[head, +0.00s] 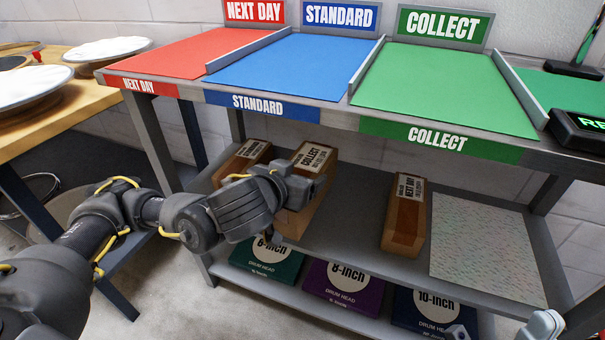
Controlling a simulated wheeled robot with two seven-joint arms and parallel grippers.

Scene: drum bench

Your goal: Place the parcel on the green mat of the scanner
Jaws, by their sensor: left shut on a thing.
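A brown parcel labelled COLLECT (316,160) is at the middle shelf's front left. My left gripper (297,192) is shut on it; its fingers hide part of the box. I cannot tell whether the parcel touches the shelf. The scanner's green mat (560,92) is at the far right of the bench top, cut off by the picture edge, with nothing on its visible part. A black display (582,128) with green letters, partly cut off, stands at its front. My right gripper (498,332) shows only its tips at the bottom edge, apart with nothing between them.
Red NEXT DAY (180,52), blue STANDARD (290,65) and green COLLECT (445,85) bays with raised dividers fill the bench top. Another parcel (240,158) and a NEXT DAY parcel (404,215) lie on the middle shelf. Drum-head boxes (342,287) lie below.

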